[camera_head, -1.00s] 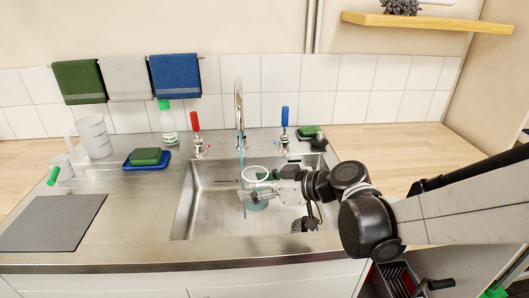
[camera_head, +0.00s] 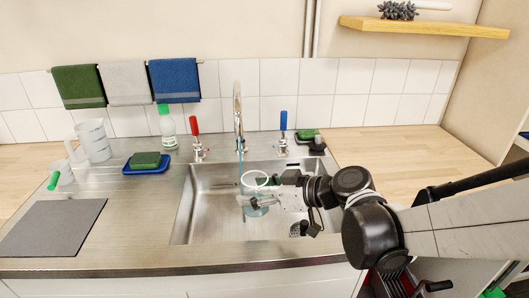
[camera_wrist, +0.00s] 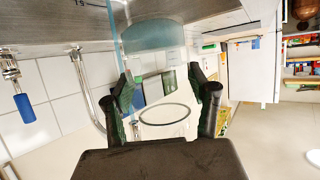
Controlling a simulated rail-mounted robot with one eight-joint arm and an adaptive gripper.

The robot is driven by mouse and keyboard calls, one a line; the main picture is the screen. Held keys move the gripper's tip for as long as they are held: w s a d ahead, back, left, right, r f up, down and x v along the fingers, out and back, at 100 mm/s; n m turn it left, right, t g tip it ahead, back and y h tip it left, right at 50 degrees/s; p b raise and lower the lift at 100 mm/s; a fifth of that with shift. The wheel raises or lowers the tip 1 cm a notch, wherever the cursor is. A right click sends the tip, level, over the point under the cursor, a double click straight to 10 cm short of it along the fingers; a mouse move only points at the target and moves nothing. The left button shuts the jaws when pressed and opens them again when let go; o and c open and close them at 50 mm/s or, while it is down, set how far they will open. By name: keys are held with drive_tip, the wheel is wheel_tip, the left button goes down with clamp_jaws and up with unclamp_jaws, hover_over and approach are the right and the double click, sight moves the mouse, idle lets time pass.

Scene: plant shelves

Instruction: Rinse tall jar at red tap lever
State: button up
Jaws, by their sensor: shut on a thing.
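My gripper (camera_head: 262,196) is shut on the tall clear jar (camera_head: 256,208) and holds it over the sink basin. The jar's round rim (camera_head: 255,179) faces up in the head view, and the wrist view shows its glass between my fingers (camera_wrist: 166,96). A thin bluish water stream (camera_head: 241,165) falls from the tap spout (camera_head: 238,100) close by the jar's left side. I cannot tell whether water enters the jar. The red tap lever (camera_head: 194,125) stands upright left of the spout. A blue lever (camera_head: 284,118) stands to the right.
The steel sink (camera_head: 205,215) surrounds the jar. A green sponge on a blue dish (camera_head: 150,172), a soap bottle (camera_head: 167,128), a measuring jug (camera_head: 95,140) and a grey mat (camera_head: 55,228) lie left. The right wooden counter (camera_head: 385,145) is clear.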

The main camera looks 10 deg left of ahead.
sight(257, 191)
drive_tip(key=shift+s+d+r+p, duration=0.2)
drive_tip(key=shift+s+r+p, duration=0.3)
drive_tip(key=shift+s+r, duration=0.2)
drive_tip(key=shift+s+d+r+p, duration=0.2)
drive_tip(key=shift+s+r+p, duration=0.3)
drive_tip(key=shift+s, duration=0.3)
